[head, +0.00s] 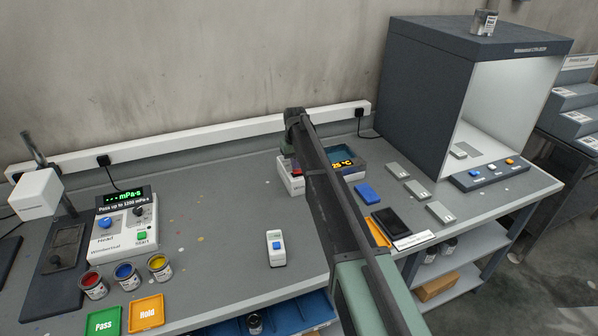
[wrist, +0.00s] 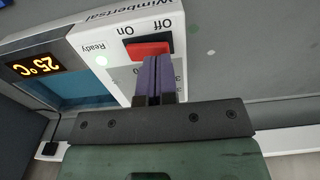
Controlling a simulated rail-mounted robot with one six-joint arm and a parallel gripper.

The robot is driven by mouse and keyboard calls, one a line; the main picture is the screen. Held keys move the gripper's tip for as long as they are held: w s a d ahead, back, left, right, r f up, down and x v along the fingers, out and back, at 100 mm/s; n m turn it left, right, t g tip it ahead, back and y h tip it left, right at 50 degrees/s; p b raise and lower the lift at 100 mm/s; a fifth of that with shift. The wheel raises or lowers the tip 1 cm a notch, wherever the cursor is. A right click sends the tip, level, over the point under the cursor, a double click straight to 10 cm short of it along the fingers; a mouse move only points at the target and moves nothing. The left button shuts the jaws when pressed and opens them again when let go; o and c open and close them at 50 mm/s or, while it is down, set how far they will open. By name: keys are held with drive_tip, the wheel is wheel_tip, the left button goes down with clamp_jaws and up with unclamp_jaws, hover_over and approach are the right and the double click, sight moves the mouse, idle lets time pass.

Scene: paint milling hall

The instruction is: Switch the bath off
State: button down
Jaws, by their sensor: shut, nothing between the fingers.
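The bath (head: 366,171) stands at the back of the bench in the head view, partly hidden by my arm, with its display reading 25 °C. In the wrist view its white front (wrist: 95,33) shows upside down, with the lit 25 °C display (wrist: 34,66) and a pale glowing Ready lamp (wrist: 102,60). The red rocker switch (wrist: 146,49) lies between On at picture left and Off at right. My gripper (wrist: 157,60) is shut and empty, its purple fingertips at the switch's Off half. I cannot tell whether they touch it. The fingers are hidden in the head view.
A blue block (head: 367,193), a dark phone-like device (head: 393,222) and grey plates lie right of the bath. The light booth (head: 418,95) stands behind them. A small white device (head: 276,248), paint cans and a viscometer (head: 124,229) are to the left.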

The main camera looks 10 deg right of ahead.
drive_tip(key=shift+f+b, duration=0.85)
drive_tip(key=shift+f, duration=0.05)
wheel_tip(320, 180, up, 7)
drive_tip(key=p, duration=0.7)
drive_tip(key=shift+r, duration=0.15)
drive_tip(key=shift+s, duration=0.15)
drive_tip(key=s+f+m+b, duration=0.1)
drive_tip(key=s+m, duration=0.1)
drive_tip(key=s, duration=3.9)
drive_tip(key=shift+f, duration=0.4)
